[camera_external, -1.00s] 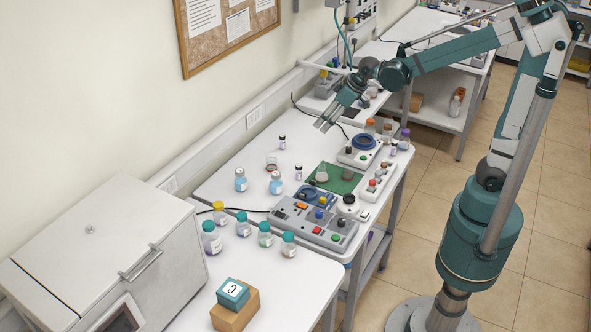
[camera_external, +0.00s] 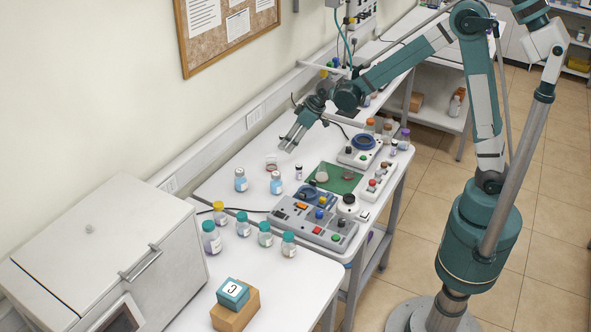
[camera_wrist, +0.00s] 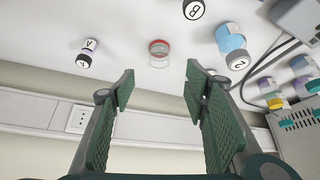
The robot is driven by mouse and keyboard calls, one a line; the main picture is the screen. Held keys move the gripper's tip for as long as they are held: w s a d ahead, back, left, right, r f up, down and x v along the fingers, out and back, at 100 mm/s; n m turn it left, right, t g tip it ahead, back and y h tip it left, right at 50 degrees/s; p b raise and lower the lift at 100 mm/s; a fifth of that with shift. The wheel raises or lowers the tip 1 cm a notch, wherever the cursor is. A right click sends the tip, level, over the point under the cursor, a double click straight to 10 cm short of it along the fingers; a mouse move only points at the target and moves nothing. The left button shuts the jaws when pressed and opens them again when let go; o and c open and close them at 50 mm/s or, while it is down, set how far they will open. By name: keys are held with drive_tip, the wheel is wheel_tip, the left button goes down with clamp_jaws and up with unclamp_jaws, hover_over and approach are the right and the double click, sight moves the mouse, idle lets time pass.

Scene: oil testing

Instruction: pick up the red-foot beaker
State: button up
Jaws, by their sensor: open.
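The red-foot beaker (camera_external: 271,165) is a small clear glass with a reddish ring, standing near the wall side of the middle table. In the wrist view the beaker (camera_wrist: 159,54) shows its red ring and clear wall, just beyond the gap between my fingertips. My gripper (camera_external: 287,147) is open and empty, above the table behind and slightly right of the beaker in the external view. In the wrist view my gripper (camera_wrist: 160,76) has its green pads well apart on either side of the beaker's line. Nothing is between the pads.
A green mat (camera_external: 345,181) and control box (camera_external: 312,220) lie nearby. The wall runs close behind.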

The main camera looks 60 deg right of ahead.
approach(271, 162)
wheel_tip(271, 162, down, 3)
drive_tip(key=w+d, duration=0.2)
drive_tip(key=shift+w+f+n, duration=0.1)
drive_tip(key=shift+f+n, duration=0.2)
drive_tip(key=shift+f, duration=0.05)
drive_tip(key=shift+x, duration=1.25)
drive_tip(key=shift+a, duration=0.15)
drive_tip(key=shift+x, duration=2.6)
drive_tip(key=c, duration=1)
